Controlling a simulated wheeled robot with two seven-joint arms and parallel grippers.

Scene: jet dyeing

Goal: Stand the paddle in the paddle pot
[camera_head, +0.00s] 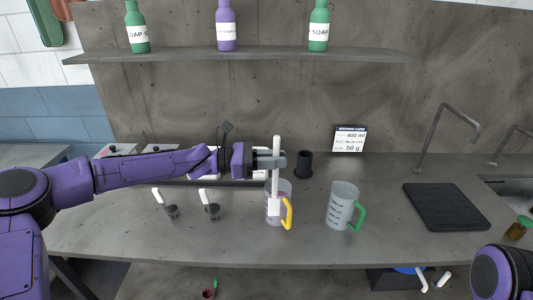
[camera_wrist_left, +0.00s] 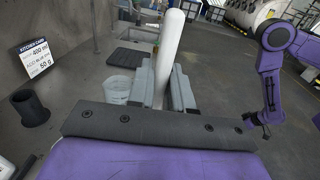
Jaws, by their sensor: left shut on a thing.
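My left gripper (camera_head: 278,160) is shut on the white paddle (camera_head: 276,180), which it holds upright by the shaft. The paddle's shaft also shows between the fingers in the left wrist view (camera_wrist_left: 169,50). Its broad lower end overlaps the clear jug with the yellow handle (camera_head: 285,190); it looks to be inside, but I cannot be sure. A dark upright cylinder, which looks like the paddle pot (camera_head: 304,166), stands just right of and behind the gripper. It also shows in the left wrist view (camera_wrist_left: 31,107). My right gripper (camera_wrist_left: 258,128) is small and dark in the left wrist view.
A clear jug with a green handle (camera_head: 341,205) stands to the right. Two small dark cups (camera_head: 213,211) with white-handled tools stand at left. A card sign (camera_head: 349,139) stands behind, and a black mat (camera_head: 446,206) lies right. A shelf (camera_head: 240,55) with bottles hangs above.

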